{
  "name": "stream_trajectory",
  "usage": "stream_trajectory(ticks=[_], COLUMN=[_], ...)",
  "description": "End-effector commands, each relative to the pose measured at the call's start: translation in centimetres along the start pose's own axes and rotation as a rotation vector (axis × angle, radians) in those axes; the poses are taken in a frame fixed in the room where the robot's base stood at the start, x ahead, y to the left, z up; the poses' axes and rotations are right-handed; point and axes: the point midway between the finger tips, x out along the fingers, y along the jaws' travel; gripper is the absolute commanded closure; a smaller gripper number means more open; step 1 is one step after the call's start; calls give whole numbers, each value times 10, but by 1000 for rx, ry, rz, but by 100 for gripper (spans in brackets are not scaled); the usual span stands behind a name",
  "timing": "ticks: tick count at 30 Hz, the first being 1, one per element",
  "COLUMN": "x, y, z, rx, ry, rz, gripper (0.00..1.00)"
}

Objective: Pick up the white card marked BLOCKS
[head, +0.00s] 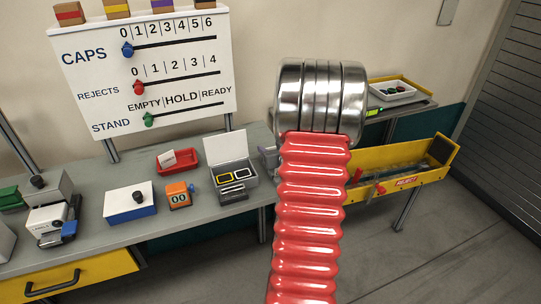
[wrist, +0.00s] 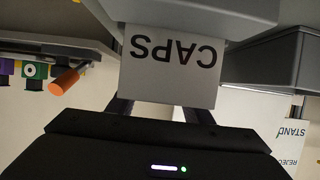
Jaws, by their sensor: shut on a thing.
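In the wrist view a white card (wrist: 172,75) stands at my gripper (wrist: 160,108), its dark lettering upside down and reading CAPS. My gripper is shut on this card, with the card's lower edge by the two dark fingers. No lettering reading BLOCKS shows in either view. In the head view my gripper is hidden behind my red ribbed arm and its silver end. There a small white card (head: 167,158) stands in a red tray (head: 180,160) on the bench; its marking is too small to read.
A grey open-lidded case (head: 228,152), an orange counter (head: 179,195) and a blue-and-white box (head: 130,203) stand on the bench. The white board (head: 148,75) with sliders is behind. A yellow trough (head: 430,170) is at right. In the wrist view, grey surfaces and an orange handle (wrist: 68,80) are close.

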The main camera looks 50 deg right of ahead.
Motion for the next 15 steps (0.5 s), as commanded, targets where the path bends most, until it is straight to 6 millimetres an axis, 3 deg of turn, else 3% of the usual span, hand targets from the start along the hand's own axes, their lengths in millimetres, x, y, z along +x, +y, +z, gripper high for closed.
stream_trajectory(ticks=[10, 15], x=[0, -4], y=[0, 0], z=[-1, -12], rx=[0, -2], ry=[0, 2], rz=[0, 0], gripper=[75, 75])
